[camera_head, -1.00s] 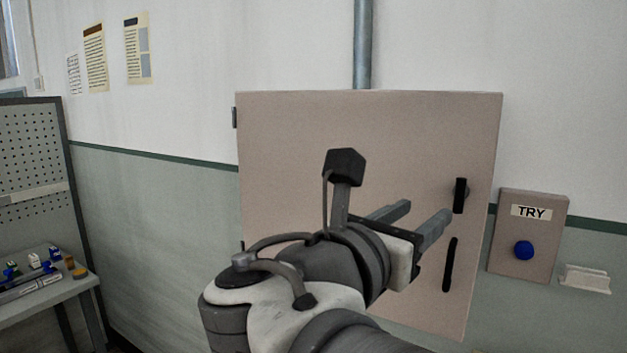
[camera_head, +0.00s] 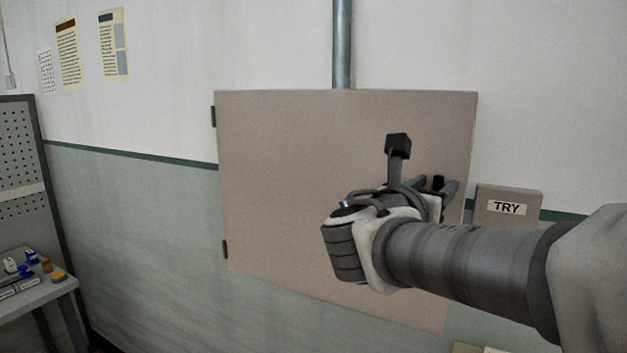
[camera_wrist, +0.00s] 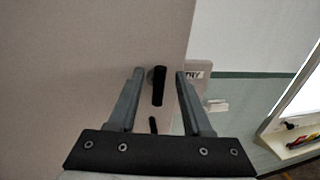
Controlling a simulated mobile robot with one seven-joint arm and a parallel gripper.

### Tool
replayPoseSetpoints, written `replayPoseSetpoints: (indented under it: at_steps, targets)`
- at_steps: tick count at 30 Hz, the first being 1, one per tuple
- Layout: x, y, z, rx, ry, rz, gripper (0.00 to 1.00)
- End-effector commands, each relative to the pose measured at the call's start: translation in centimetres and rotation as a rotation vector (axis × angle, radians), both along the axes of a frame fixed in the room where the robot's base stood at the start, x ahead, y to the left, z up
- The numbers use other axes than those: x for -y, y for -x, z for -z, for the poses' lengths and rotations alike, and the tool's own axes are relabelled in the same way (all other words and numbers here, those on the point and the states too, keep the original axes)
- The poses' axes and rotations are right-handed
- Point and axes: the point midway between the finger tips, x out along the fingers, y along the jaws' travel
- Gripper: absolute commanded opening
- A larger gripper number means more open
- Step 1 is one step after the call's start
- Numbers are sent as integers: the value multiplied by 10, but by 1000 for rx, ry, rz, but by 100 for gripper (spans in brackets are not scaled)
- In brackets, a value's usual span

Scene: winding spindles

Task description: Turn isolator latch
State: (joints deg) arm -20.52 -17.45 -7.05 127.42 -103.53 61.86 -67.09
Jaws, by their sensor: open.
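The isolator latch (camera_head: 438,182) is a small black handle near the right edge of a closed beige cabinet door (camera_head: 290,170). In the wrist view the latch (camera_wrist: 158,86) stands nearly upright, on a round grey base. My gripper (camera_head: 434,184) is open in front of the door at the latch's height. Part of the latch is hidden behind my gripper in the head view.
A black door handle (camera_wrist: 153,125) sits below the latch. A box labelled TRY (camera_head: 507,206) is on the wall to the right; my arm hides its lower part. A white wall holder (camera_wrist: 217,105) shows beyond. A workbench (camera_head: 45,298) with small parts stands at far left.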

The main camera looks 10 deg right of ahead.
Motion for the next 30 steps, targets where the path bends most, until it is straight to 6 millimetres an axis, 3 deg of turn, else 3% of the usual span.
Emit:
replayPoseSetpoints:
  at_steps: [4, 12, 30]
  targets:
    - [0, 0, 0, 0, 0, 0, 48]
    - [0, 0, 0, 0, 0, 0, 0]
    - [1, 1, 1, 49, -70, 0, 0]
